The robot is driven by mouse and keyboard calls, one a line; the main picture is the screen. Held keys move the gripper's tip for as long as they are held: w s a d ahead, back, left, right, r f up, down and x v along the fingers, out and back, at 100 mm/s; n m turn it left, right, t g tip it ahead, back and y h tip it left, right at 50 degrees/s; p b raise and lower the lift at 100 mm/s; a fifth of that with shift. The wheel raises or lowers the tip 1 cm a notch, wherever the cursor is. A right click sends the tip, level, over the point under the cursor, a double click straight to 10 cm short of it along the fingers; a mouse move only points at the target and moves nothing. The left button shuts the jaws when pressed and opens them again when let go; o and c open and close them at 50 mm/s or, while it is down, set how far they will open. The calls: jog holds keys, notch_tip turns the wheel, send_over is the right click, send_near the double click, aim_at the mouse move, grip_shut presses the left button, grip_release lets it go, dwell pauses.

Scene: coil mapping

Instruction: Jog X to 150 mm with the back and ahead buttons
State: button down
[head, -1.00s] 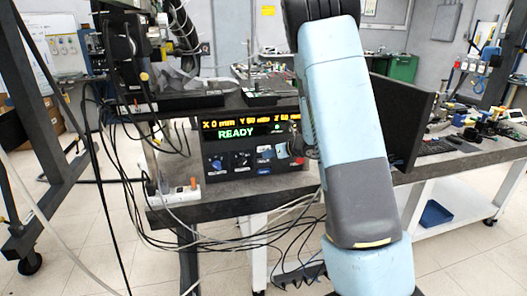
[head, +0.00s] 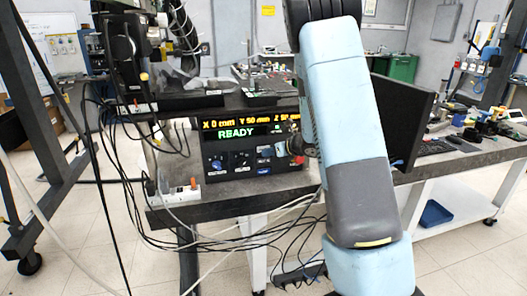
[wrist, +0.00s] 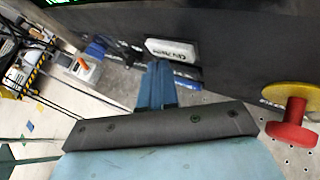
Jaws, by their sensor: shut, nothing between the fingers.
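The control box (head: 250,178) stands on the grey bench, with a lit display (head: 236,130) reading X 0 mm, Y 50 mm and READY; the Z figure looks like 50 mm. My gripper (wrist: 161,85) is shut and empty, its blue fingers pointing at the dark panel. Just beyond the fingertips is a white labelled block (wrist: 172,49); its text is unclear, and I cannot tell whether they touch. A red mushroom knob on a yellow base (wrist: 292,122) is right of the fingers. The back and ahead buttons cannot be made out.
A blue knob (head: 217,165) is on the panel's left. A dark monitor (head: 402,115) stands right of my arm.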

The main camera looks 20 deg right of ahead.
jog(key=shift+w, duration=0.4)
dwell(0.5)
jog(key=shift+s, duration=3.3)
jog(key=shift+r, duration=0.1)
